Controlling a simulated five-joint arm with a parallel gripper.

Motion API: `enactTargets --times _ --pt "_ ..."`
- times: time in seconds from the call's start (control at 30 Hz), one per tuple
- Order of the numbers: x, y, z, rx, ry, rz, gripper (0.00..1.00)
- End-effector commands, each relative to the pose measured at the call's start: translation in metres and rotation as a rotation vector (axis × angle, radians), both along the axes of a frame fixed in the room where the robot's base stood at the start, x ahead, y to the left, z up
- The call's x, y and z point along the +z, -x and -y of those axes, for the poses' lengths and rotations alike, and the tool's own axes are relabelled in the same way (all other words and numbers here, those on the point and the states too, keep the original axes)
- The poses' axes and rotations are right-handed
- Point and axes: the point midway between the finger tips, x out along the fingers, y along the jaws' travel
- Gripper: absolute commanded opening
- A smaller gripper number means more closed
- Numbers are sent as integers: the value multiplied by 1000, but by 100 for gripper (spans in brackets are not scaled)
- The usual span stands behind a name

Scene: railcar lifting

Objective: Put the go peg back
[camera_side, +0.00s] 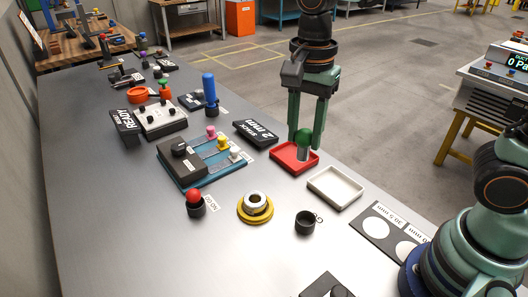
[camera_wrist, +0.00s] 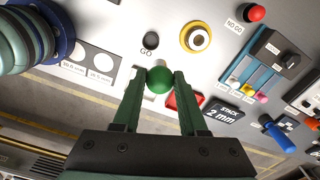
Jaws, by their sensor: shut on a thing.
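My gripper (camera_side: 304,140) is shut on the go peg (camera_side: 303,152), which has a green ball top and a grey shaft pointing down. The peg is over the red tray (camera_side: 279,166); I cannot tell whether its lower end touches the tray. In the wrist view the green ball (camera_wrist: 160,80) sits between my fingertips (camera_wrist: 156,76). The black GO cup (camera_side: 305,223) stands open and empty, nearer the side camera than the peg. The wrist view shows this cup (camera_wrist: 151,40) with its GO label beside it.
The red-topped NO GO peg (camera_side: 194,197) stands in its own cup. A yellow-based metal ring (camera_side: 256,206) sits between the two cups. A white tray (camera_side: 335,188) lies right of the red tray. The blue fixture (camera_side: 203,165) and 2 mm stack sign (camera_side: 256,132) are to the left.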

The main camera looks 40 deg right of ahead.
Motion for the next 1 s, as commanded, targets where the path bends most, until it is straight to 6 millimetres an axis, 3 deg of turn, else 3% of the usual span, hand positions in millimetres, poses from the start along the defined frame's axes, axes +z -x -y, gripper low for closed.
enactTargets --times 0.2,0.33,0.8,1.0 --pt "12 20 10 -9 0 0 0" --pt "3 23 11 -10 1 -3 0" --pt "-108 24 11 -9 3 -9 0" --pt "-141 23 11 -9 1 -4 0"
